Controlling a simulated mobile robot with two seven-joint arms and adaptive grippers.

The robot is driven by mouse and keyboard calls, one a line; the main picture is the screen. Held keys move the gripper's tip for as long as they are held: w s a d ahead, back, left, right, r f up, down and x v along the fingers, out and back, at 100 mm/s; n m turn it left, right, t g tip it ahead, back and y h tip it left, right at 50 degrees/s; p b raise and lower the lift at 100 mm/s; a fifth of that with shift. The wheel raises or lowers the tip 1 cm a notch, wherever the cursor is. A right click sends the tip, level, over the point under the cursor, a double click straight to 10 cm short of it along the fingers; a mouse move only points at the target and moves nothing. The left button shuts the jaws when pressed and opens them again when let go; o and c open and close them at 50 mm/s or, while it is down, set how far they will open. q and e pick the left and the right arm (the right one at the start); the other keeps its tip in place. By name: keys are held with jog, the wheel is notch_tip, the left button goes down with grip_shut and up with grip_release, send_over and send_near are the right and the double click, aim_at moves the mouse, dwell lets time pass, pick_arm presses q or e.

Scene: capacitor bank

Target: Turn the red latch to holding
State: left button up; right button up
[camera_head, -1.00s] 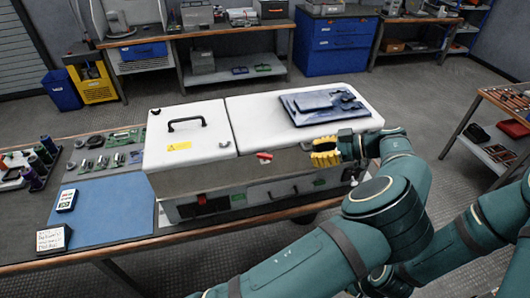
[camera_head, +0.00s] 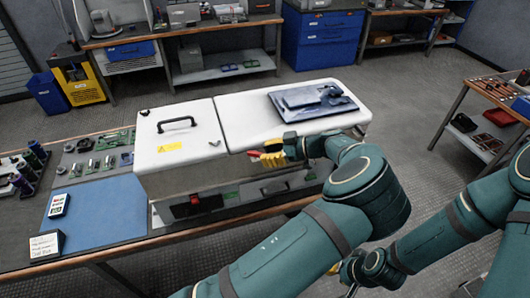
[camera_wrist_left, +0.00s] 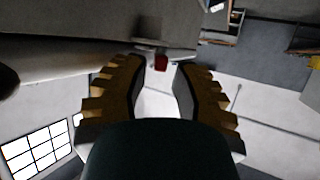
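The red latch (camera_head: 253,153) is on the upper front edge of the white-lidded cabinet (camera_head: 185,160), right of the lid seam. My left gripper (camera_head: 268,158), with yellow toothed fingers, is just right of the latch and partly covers it. In the left wrist view, its fingers (camera_wrist_left: 160,85) are spread apart, and the red latch (camera_wrist_left: 161,62) shows small in the gap beyond them. I see no grip on the latch. My right gripper (camera_head: 347,272) is low in the head view, partly hidden behind my left arm, and its fingers are unclear.
A blue sheet (camera_head: 306,102) with parts lies on the right lid, and a black handle (camera_head: 177,124) is on the left lid. A red switch (camera_head: 195,200) is lower on the front. A blue mat (camera_head: 100,210) lies left of the cabinet.

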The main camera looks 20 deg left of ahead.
pick_arm(q)
jog(key=shift+a+f, duration=0.2)
jog(key=shift+a, duration=0.3)
grip_shut()
jog(key=shift+s, duration=0.1)
dwell(0.3)
